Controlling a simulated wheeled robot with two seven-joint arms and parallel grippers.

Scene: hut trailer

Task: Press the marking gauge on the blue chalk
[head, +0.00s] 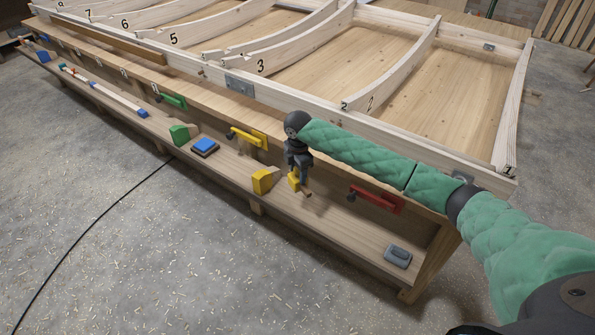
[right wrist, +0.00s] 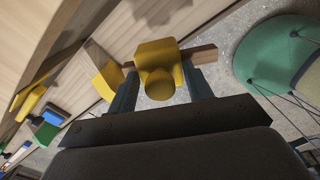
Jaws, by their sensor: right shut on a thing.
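My right gripper (head: 297,174) is shut on the marking gauge (head: 294,182), a yellow block with a short wooden bar. In the right wrist view the gauge (right wrist: 157,57) sits between the two fingers (right wrist: 159,74), its yellow knob toward the camera and its bar sticking out to the right. The blue chalk (head: 205,144) is a blue square block on a dark base on the shelf, left of the gripper and apart from the gauge. The chalk also shows small at the left in the right wrist view (right wrist: 53,117). My left gripper is not in view.
The long narrow shelf (head: 232,172) also holds a yellow wedge (head: 264,181) close left of the gauge, a green wedge (head: 180,134) beyond the chalk, and a grey block (head: 397,256). Yellow (head: 247,136), red (head: 376,198) and green (head: 172,101) clamps line the back edge.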

